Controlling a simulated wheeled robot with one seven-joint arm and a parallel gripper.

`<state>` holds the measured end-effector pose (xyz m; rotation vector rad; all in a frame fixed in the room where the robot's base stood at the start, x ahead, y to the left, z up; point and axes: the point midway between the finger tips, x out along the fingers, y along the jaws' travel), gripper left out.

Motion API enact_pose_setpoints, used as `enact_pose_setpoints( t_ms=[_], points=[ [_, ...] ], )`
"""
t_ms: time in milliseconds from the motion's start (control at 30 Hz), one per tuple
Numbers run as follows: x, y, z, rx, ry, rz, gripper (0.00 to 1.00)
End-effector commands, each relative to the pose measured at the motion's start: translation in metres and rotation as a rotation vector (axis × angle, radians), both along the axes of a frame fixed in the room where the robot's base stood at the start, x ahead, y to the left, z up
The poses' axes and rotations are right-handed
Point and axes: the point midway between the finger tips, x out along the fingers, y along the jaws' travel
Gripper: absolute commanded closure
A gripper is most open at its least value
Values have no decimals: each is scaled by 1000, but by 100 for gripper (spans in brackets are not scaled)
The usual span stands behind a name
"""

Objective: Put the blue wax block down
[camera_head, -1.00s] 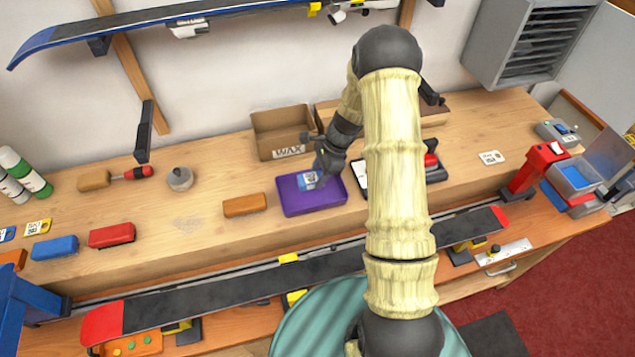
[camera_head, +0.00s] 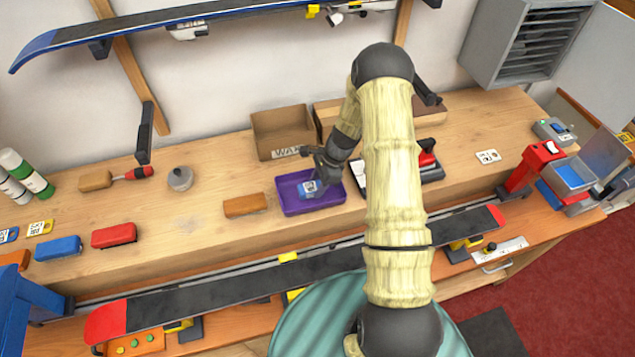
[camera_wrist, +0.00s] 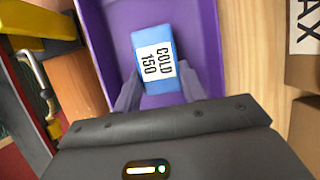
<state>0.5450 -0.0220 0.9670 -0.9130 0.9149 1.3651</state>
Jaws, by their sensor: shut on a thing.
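The blue wax block (camera_wrist: 155,38) carries a white label reading "COLD 150" in the wrist view. My gripper (camera_wrist: 158,92) is shut on it, one finger on each side. In the head view the blue block (camera_head: 308,190) is within the outline of a purple tray (camera_head: 283,186), at its right part, under my gripper (camera_head: 320,180). The tray's wall (camera_wrist: 208,40) shows around the block in the wrist view. I cannot tell whether the block touches the tray floor.
A cardboard box marked WAX (camera_head: 262,135) stands behind the tray. An orange-brown block (camera_head: 244,206) lies to its left, with red (camera_head: 114,235) and blue (camera_head: 58,248) blocks farther left. A ski (camera_head: 240,290) runs along the front.

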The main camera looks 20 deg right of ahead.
Motion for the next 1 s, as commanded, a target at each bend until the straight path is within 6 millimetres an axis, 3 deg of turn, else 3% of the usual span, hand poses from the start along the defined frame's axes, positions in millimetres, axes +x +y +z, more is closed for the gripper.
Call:
enact_pose_setpoints(
  t_ms=[167,200,300,733,1000],
  points=[
    [0,0,-3,0,0,0,83],
    [0,0,-4,0,0,0,57],
    [0,0,-3,0,0,0,37],
    [0,-1,3,-1,-1,1,37],
    [1,-16,35,-2,-4,-1,37]
  ],
)
